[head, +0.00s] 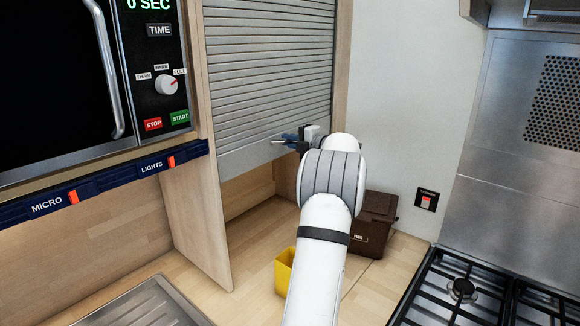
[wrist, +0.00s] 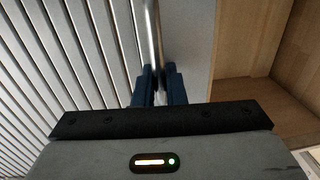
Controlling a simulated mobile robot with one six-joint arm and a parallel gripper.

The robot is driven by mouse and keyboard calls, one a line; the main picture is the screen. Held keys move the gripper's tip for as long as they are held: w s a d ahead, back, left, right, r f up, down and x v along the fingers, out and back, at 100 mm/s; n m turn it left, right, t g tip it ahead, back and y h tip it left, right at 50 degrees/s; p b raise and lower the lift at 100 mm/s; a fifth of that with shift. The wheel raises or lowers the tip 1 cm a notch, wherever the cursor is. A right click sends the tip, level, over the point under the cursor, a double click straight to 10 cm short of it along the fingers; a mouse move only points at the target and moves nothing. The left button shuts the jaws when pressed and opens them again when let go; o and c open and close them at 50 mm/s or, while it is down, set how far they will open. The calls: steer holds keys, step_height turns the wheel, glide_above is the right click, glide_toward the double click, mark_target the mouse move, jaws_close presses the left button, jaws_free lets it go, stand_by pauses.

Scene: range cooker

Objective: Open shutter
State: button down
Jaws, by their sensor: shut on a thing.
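The grey slatted roller shutter (head: 268,80) hangs partly down in its wooden cabinet, with an open gap below its bottom edge. Its slats (wrist: 70,60) fill the left of the wrist view. A thin metal handle bar (wrist: 152,35) runs along the shutter's plain bottom panel, and its left end shows in the head view (head: 277,140). My gripper (head: 290,137) is at the bottom of the shutter. In the wrist view its two blue fingers (wrist: 160,85) are closed around the handle. My arm hides the right part of the shutter's lower edge.
Below the shutter, a yellow container (head: 284,270) and a dark brown box (head: 375,225) stand on the wooden counter. A microwave (head: 70,80) is at the left, a gas hob (head: 470,290) at the lower right. A wooden side panel (head: 190,220) borders the opening.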

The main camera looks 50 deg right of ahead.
mark_target(280, 115)
step_height(280, 115, up, 8)
steer(key=shift+f, duration=0.1)
stand_by(0.4)
steer(key=c, duration=1.6)
jaws_free()
steer(key=shift+o, duration=0.2)
steer(key=s+b, duration=0.2)
steer(key=s, duration=0.6)
steer(key=shift+r, duration=0.25)
steer(key=shift+w, duration=0.1)
